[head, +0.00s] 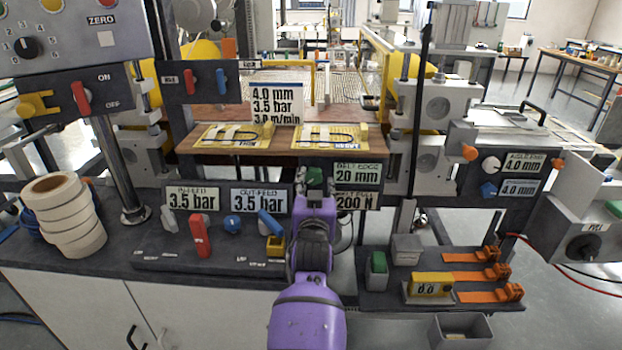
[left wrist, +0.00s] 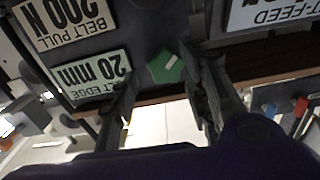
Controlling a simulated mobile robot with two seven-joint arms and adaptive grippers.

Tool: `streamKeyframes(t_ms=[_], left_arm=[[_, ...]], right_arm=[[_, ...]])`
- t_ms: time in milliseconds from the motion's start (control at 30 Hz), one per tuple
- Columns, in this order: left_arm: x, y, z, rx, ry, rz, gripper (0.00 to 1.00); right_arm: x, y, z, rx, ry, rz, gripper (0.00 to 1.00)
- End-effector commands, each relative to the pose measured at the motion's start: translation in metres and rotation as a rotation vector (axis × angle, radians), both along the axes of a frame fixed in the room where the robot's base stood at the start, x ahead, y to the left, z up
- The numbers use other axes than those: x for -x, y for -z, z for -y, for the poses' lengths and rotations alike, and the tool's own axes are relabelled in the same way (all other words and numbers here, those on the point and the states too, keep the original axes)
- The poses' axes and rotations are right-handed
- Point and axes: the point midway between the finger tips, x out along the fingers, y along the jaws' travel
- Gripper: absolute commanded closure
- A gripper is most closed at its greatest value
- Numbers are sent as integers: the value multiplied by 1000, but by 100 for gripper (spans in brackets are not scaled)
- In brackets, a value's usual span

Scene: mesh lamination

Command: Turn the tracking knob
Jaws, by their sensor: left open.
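A green knob (head: 315,177) with a pale pointer mark sits on the dark panel beside the "BELT EDGE 20 mm" (head: 357,175) and "BELT PULL 200 N" labels. My left gripper (head: 315,193) is just in front of and below the knob in the head view, partly covering the panel. In the left wrist view, which is upside down, the green knob (left wrist: 166,65) shows between the lines of the two open fingers (left wrist: 163,84). I cannot tell whether either finger touches it. My right gripper is not in view.
Left of my gripper are the in-feed and out-feed "3.5 bar" labels (head: 259,200), a red lever (head: 199,235) and a blue lever (head: 270,223). A wooden board (head: 290,142) overhangs above the knob.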

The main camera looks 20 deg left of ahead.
Motion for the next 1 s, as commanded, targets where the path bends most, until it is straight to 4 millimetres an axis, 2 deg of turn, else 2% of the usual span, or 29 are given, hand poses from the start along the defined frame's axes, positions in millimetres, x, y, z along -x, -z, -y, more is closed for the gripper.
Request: streamKeyframes(t_ms=[100, 233, 600, 900, 1000], left_arm=[[-18, -1, -6, -1, 0, 2, 57], [-31, 0, -9, 1, 0, 0, 57], [-36, 0, -11, 1, -1, 0, 59], [-36, 1, -10, 1, 0, -1, 98], [-37, 0, -9, 35, 1, 9, 98]], right_arm=[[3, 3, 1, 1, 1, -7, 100], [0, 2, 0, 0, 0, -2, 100], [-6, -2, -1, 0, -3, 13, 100], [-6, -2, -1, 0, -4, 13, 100], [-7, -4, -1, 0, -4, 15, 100]])
